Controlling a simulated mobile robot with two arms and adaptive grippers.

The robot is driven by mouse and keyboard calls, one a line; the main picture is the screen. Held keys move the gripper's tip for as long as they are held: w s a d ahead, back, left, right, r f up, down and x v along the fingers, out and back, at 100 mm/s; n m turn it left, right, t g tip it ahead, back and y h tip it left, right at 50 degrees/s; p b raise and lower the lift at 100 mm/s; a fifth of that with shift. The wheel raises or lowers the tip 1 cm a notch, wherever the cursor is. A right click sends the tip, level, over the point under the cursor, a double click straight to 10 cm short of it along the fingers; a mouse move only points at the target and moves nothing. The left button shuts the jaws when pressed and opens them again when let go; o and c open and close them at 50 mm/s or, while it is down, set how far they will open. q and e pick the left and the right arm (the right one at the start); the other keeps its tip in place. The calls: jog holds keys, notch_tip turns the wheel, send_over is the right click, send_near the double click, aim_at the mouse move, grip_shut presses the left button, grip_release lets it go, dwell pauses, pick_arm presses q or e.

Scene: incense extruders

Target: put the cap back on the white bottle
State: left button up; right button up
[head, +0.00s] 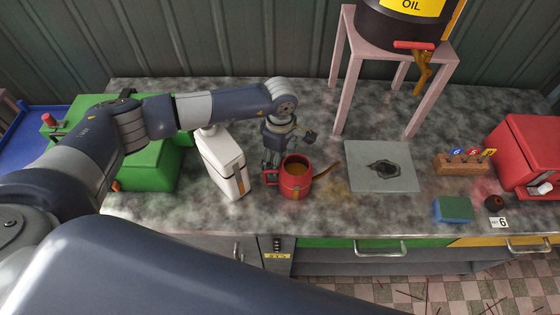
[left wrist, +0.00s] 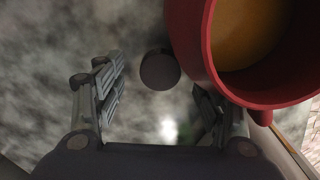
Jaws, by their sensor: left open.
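The white bottle (head: 222,165) stands upright on the stone counter, left of the red jug (head: 295,178); my left arm hides part of its top. My left gripper (head: 270,160) points down behind and left of the jug. In the left wrist view its fingers (left wrist: 160,105) are open and empty. A dark round disc (left wrist: 160,69), which looks like the cap, lies just beyond the fingertips, roughly in line with the gap. It is close beside the jug (left wrist: 200,45). I cannot make out the disc in the head view. My right gripper is not in view.
The jug holds brownish liquid. A grey plate (head: 370,178) with a dark hole lies to its right, below a pink stand (head: 345,85) bearing an oil drum. A green machine (head: 145,165) is at the left, a red one (head: 530,150) at the right. A sponge (head: 453,208) lies near the front edge.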

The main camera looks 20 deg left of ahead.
pick_arm(q)
jog(key=shift+f, duration=0.45)
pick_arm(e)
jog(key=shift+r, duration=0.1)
pick_arm(q)
jog(key=c, duration=0.8)
jog(key=shift+r, duration=0.2)
notch_tip(320, 180, up, 18)
jog(key=b, duration=0.4)
jog(key=shift+f+b, duration=0.15)
jog(key=shift+b, duration=0.25)
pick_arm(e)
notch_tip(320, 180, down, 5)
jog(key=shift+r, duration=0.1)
